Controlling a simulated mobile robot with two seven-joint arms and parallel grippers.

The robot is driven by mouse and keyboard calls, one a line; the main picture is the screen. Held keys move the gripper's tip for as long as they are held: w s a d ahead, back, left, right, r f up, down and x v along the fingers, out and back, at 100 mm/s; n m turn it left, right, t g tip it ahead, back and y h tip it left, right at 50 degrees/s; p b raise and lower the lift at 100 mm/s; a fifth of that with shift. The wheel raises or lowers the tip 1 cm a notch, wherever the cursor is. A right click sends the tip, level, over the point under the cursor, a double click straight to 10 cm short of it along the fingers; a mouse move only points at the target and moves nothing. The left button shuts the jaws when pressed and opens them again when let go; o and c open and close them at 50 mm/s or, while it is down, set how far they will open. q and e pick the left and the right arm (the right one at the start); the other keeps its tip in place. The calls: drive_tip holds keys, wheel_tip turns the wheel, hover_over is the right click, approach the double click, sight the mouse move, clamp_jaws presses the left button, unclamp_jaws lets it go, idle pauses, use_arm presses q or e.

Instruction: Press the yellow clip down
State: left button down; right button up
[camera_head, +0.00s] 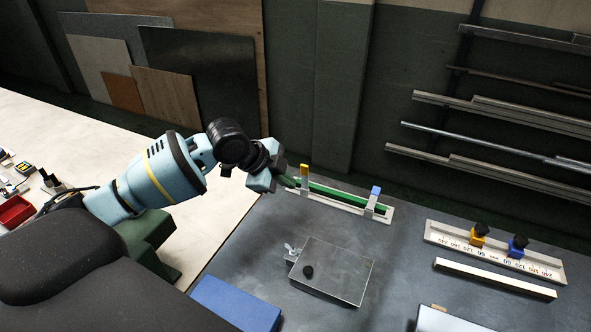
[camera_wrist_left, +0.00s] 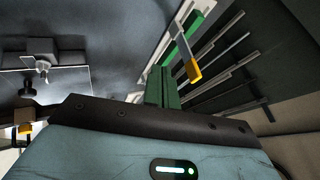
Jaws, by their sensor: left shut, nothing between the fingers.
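The yellow clip (camera_head: 304,169) stands upright at the left end of a green bar (camera_head: 340,194) on a pale base. In the left wrist view, the yellow clip (camera_wrist_left: 193,70) shows to the right of my fingers, with the green bar (camera_wrist_left: 188,36) behind it. A blue clip (camera_head: 376,191) sits near the bar's right end. My left gripper (camera_head: 289,181) is shut and empty, just left of the yellow clip. Its green fingers also show in the left wrist view (camera_wrist_left: 161,84). I cannot tell whether they touch the clip or bar. My right gripper is out of view.
A metal plate (camera_head: 340,270) with a black knob lies in front of the bar. A scale rail (camera_head: 495,253) with yellow and blue black-topped knobs is at the right, with a pale strip (camera_head: 495,278) before it. A blue block (camera_head: 235,303) is at the front left.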

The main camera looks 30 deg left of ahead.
sight(305, 177)
use_arm(q)
drive_tip(key=shift+w, duration=2.1)
